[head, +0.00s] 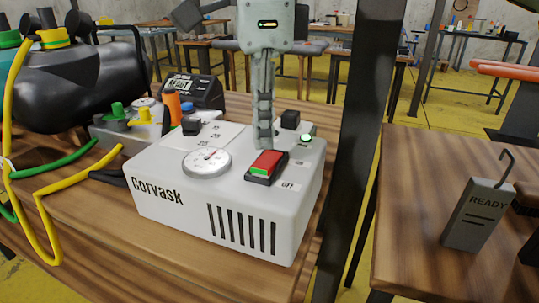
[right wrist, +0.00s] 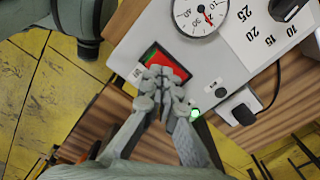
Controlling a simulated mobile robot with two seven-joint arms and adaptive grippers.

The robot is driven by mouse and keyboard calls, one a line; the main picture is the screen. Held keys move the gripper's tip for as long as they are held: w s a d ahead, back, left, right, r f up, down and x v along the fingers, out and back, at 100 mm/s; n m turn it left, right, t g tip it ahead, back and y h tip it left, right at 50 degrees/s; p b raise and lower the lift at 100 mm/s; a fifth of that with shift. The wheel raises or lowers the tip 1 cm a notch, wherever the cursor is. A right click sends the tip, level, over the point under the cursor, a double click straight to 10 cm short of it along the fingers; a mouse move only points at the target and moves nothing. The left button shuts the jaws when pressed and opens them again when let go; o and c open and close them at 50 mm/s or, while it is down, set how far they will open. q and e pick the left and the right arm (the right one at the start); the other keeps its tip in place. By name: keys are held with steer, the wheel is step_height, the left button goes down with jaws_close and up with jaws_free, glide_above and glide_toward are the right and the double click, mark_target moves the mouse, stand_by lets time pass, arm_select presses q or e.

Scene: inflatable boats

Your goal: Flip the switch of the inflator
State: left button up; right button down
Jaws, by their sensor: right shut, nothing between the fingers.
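The inflator is a white box marked Corvask (head: 165,205) on the wooden table. Its rocker switch (head: 267,164) sits in a dark frame on the top face, mostly red with a green strip along its near edge. An OFF label lies beside the switch's near end. My right gripper (head: 264,143) points down with its fingers shut and empty, tips at the far edge of the switch. In the right wrist view the shut fingertips (right wrist: 165,78) overlap part of the switch (right wrist: 152,57); I cannot tell whether they touch. My left gripper is not in view.
A round gauge (head: 206,162), a black knob (head: 190,126) and a lit green lamp (head: 307,139) are on the inflator's top. Hoses and a black tank (head: 80,75) crowd the left. A dark post (head: 362,110) stands close on the right.

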mark_target(264, 163)
steer(key=shift+f+b, duration=1.15)
steer(key=shift+f, duration=0.4)
stand_by(0.6)
steer(key=shift+r+p, duration=2.55)
steer(key=shift+r, duration=1.05)
steer(key=shift+f, duration=0.1)
